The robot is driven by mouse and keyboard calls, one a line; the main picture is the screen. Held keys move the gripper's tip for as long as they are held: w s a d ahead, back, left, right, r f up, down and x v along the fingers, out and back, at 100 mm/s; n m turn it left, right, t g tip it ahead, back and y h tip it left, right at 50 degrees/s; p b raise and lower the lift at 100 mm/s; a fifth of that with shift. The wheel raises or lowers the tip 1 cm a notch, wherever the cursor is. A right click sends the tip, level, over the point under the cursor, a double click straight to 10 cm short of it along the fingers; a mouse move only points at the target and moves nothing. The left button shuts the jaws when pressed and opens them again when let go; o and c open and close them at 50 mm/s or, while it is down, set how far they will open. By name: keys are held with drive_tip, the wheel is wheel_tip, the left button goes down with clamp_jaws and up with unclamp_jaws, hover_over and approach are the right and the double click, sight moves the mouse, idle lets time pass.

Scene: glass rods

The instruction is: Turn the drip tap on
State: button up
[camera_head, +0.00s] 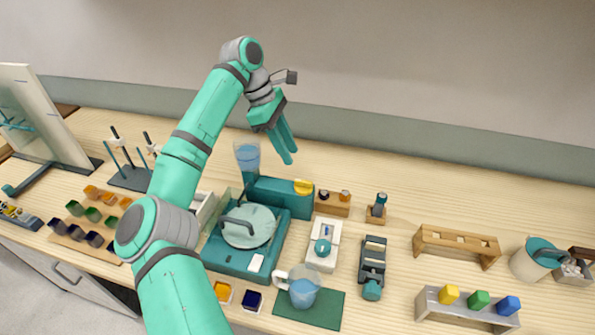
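A teal machine (222,262) with a round pale disc (262,222) stands on the bench near the middle. A clear container of blue water (247,155) stands at its back, partly behind my arm. A dark curved arm reaches over the disc. I cannot clearly make out the drip tap or its position; it may be among the small parts below the water container. My gripper (290,158) hangs in the air to the right of the water container, fingers pointing down. No held thing shows. The fingers look close together, but their gap is not clear.
A yellow knob (303,186) sits on the machine's back box. A glass jug (303,289) stands on a green mat (325,312) in front. A white device (322,244) and a dark tool (372,267) stand to the right. Bare bench lies behind the wooden rack (456,240).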

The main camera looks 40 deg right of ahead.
sight(303, 180)
drive_tip(key=x, duration=0.9)
drive_tip(key=shift+s+f, duration=0.25)
drive_tip(key=shift+s, duration=0.05)
drive_tip(key=shift+c, duration=0.3)
clamp_jaws()
